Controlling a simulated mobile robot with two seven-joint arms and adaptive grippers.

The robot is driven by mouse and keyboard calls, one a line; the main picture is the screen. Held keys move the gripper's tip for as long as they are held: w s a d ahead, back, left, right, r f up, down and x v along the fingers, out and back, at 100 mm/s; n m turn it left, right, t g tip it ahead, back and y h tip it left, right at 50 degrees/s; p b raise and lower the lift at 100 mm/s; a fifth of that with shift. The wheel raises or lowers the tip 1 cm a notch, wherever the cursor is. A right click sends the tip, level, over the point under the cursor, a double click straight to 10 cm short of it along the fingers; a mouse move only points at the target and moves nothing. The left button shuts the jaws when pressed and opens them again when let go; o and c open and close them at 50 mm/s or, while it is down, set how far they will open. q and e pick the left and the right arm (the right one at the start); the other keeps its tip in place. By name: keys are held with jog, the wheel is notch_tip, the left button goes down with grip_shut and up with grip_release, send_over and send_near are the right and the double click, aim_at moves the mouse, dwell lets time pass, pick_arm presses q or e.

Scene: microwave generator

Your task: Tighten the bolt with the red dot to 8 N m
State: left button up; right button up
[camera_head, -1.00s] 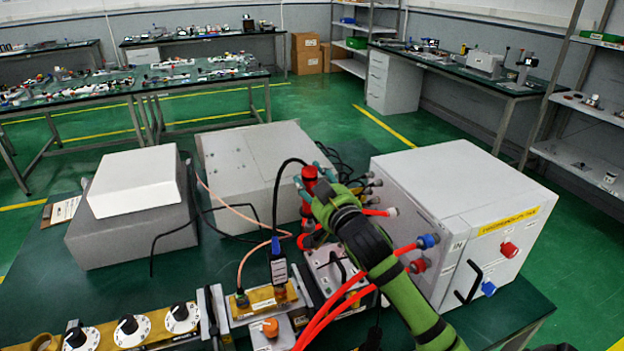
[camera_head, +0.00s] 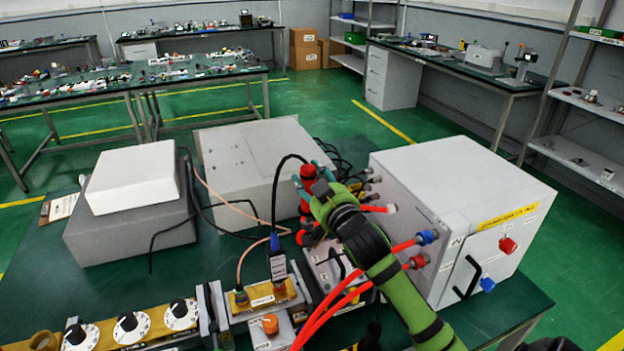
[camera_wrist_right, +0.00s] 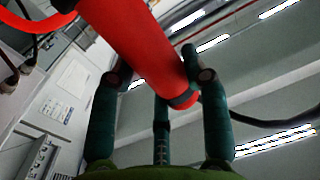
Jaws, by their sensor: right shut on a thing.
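My right gripper (camera_head: 312,180) reaches in over the bench, and its teal fingers are shut on a red tool (camera_head: 308,206). In the right wrist view the tool is a thick red cylinder (camera_wrist_right: 135,48) between the fingers (camera_wrist_right: 162,95). In the head view the tool stands roughly upright beside the front of the white cabinet, and its lower end is lost among cables and hoses. The bolt with the red dot cannot be made out. My left gripper is not in view.
The white cabinet (camera_head: 455,210) with red and blue fittings stands to the right. Red hoses (camera_head: 330,305) run in front of it. A grey box (camera_head: 250,160) stands behind the tool. Brass-coloured waveguide parts (camera_head: 265,297) and dials (camera_head: 130,326) line the front.

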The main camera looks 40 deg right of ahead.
jog(key=shift+f+b, duration=1.1)
jog(key=shift+f, duration=0.45)
jog(key=shift+f+b, duration=0.8)
jog(key=shift+f, duration=0.45)
jog(key=shift+p, duration=0.3)
jog(key=shift+f+b, duration=0.35)
jog(key=shift+f, duration=0.3)
jog(key=shift+s+f, duration=0.1)
jog(key=shift+f, duration=0.55)
dwell(1.7)
